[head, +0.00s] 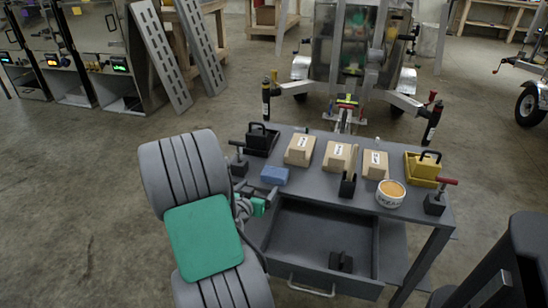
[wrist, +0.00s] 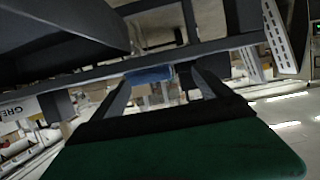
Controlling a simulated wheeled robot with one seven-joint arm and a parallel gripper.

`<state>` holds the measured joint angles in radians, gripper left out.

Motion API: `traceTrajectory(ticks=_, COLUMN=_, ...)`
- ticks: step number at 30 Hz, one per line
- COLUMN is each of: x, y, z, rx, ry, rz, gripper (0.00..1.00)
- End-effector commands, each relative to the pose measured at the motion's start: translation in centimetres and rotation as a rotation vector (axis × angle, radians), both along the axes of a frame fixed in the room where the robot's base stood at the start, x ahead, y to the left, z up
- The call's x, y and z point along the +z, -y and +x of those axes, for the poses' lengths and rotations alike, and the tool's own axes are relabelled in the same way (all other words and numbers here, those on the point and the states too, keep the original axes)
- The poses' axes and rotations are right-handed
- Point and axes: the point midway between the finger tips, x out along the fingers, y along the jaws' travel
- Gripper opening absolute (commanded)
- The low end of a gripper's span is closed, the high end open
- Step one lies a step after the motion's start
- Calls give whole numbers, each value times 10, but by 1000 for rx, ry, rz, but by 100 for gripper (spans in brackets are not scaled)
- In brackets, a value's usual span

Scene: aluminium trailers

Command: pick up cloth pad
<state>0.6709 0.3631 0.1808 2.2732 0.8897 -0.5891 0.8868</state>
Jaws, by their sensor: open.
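The cloth pad looks to be the small blue block-like piece (head: 274,176) lying flat at the left front of the grey workbench top. It also shows in the wrist view (wrist: 148,76), ahead of my fingers and near the bench edge. My gripper (wrist: 160,82) is open, with nothing between its fingers. In the head view my gripper (head: 264,194) is at the bench's left front edge, just in front of the blue pad. My arm partly hides the gripper there, and I cannot tell whether a finger touches the pad.
The grey workbench (head: 312,184) has an open drawer (head: 315,240) in front. A trailer (head: 345,60) is behind.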

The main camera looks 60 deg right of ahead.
Motion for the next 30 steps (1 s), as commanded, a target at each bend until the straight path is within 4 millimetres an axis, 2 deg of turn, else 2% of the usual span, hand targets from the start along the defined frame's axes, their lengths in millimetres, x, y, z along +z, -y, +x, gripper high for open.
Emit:
traceTrajectory(ticks=1, x=11, y=14, z=-15, rx=-10, ry=1, rz=-45, gripper=93)
traceTrajectory(ticks=4, x=15, y=27, z=-26, rx=1, ry=15, rz=-107, gripper=100)
traceTrajectory(ticks=13, x=5, y=67, z=-22, rx=2, ry=23, rz=-124, gripper=100)
traceTrajectory(ticks=18, x=-3, y=96, z=-16, rx=1, ry=23, rz=-124, gripper=100)
traceTrajectory(ticks=21, x=-4, y=103, z=-14, rx=4, ry=22, rz=-124, gripper=100)
traceTrajectory(ticks=26, x=-4, y=104, z=-13, rx=5, ry=23, rz=-123, gripper=100)
traceTrajectory(ticks=30, x=-4, y=103, z=-13, rx=6, ry=22, rz=-123, gripper=91)
